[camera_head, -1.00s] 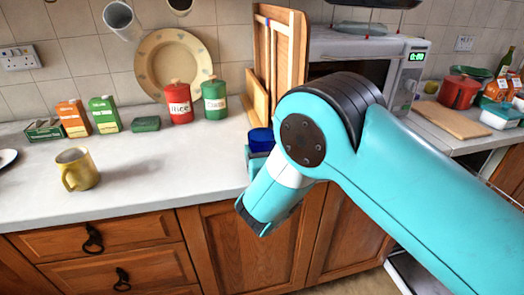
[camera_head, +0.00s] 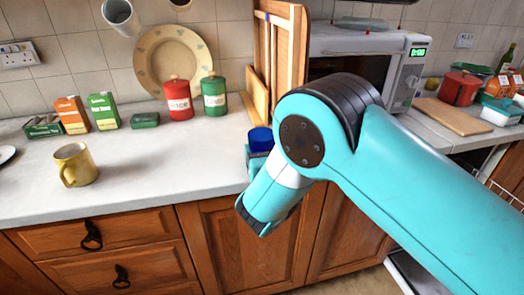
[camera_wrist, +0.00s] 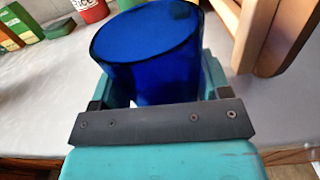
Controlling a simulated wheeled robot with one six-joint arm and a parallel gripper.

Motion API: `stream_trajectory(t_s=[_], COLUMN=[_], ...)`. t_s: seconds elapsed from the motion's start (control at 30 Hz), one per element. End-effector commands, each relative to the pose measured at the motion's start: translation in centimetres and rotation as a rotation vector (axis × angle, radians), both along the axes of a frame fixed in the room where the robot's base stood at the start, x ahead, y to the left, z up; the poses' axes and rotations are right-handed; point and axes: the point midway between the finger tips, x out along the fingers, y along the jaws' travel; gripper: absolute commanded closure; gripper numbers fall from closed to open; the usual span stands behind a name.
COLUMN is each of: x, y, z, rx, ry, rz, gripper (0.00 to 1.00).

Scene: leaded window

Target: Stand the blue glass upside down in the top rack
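The blue glass (camera_head: 260,138) is between the fingers of my gripper (camera_head: 256,156), over the counter's front edge and partly hidden by my arm. In the wrist view the glass (camera_wrist: 155,60) fills the space between the two teal fingers of my gripper (camera_wrist: 160,85), which is shut on it. Its wide oval end points up and away from the wrist. A wire rack (camera_head: 507,193) shows only as an edge at the far right, under the right-hand counter; most of it is hidden by my arm or out of frame.
A yellow mug (camera_head: 75,165) stands on the left counter (camera_head: 135,185). A red canister (camera_head: 178,99), a green canister (camera_head: 214,96) and boxes line the back. Wooden boards (camera_head: 280,55) stand behind the glass, beside a microwave (camera_head: 365,65). The counter's middle is clear.

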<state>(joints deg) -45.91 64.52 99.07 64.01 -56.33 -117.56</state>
Motion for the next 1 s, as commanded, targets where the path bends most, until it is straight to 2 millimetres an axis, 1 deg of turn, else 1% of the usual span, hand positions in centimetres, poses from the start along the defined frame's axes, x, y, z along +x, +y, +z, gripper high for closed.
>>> stream_trajectory(t_s=[0.03,0.07,0.1,0.37,0.47,0.57,0.67,0.77,1.0], x=[0.0,0.0,0.0,0.0,-0.4,-1.6,-3.5,-5.9,-8.0], y=[0.0,0.0,0.0,0.0,-0.1,-0.4,-0.9,-1.5,-2.2], z=[0.1,0.1,0.1,0.0,-0.2,-0.4,-0.6,-0.7,-0.9], rx=[0.001,0.001,0.001,0.000,0.000,-0.002,-0.005,-0.006,0.002], ry=[-0.001,0.000,0.000,0.002,0.003,0.005,0.004,0.003,-0.001], rz=[0.000,0.000,0.000,0.000,0.000,0.000,0.003,0.005,0.002], gripper=[0.18,0.11,0.02,0.02,0.02,0.02,0.02,0.02,0.02])
